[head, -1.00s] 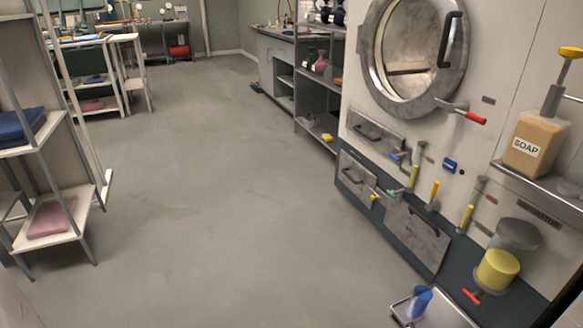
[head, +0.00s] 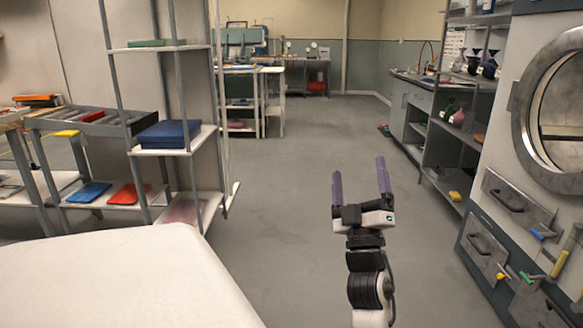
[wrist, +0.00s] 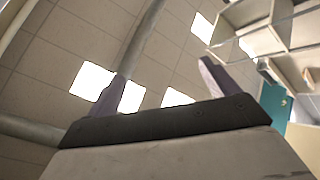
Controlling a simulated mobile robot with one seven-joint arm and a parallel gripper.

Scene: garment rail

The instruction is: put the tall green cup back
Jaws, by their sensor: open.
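I cannot make out a tall green cup in any view. My gripper (head: 360,170) is raised over the open floor in the middle of the head view, with its two purple fingers pointing up and spread apart. It is open and nothing shows between the fingers.
A shelf rack (head: 172,48) with a blue folded stack (head: 168,134) stands at left. A white surface (head: 110,285) fills the lower left. A grey shelf unit (head: 440,160) and a machine with a round door (head: 560,100) line the right. The floor (head: 290,200) between is clear.

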